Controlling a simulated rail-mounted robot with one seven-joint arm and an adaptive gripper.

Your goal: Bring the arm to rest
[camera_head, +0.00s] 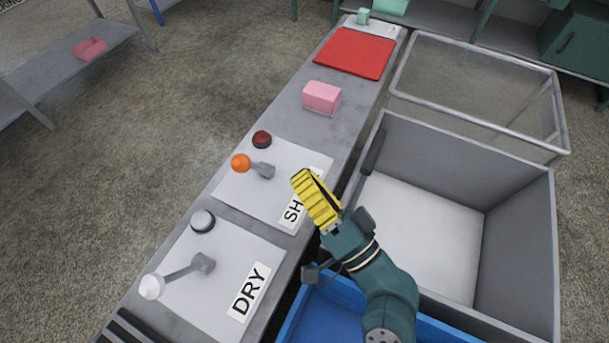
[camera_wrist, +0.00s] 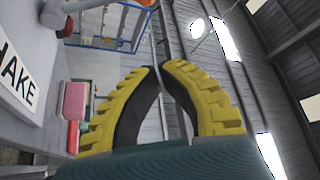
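My gripper (camera_head: 303,178) has yellow ribbed fingers and is at the end of my green arm. In the head view it is above the bench's right edge, beside the "SHAKE" panel, pointing up and left. In the wrist view its two fingertips (camera_wrist: 159,70) come together with nothing between them. The gripper is shut and empty, apart from the lever and buttons.
The grey bench (camera_head: 335,133) carries a pink block (camera_head: 321,96), a red mat (camera_head: 354,53), an orange-knobbed lever (camera_head: 241,163), a red button (camera_head: 262,139) and a white-knobbed lever (camera_head: 152,286). A grey open bin (camera_head: 520,220) and a blue tray (camera_head: 325,318) lie right.

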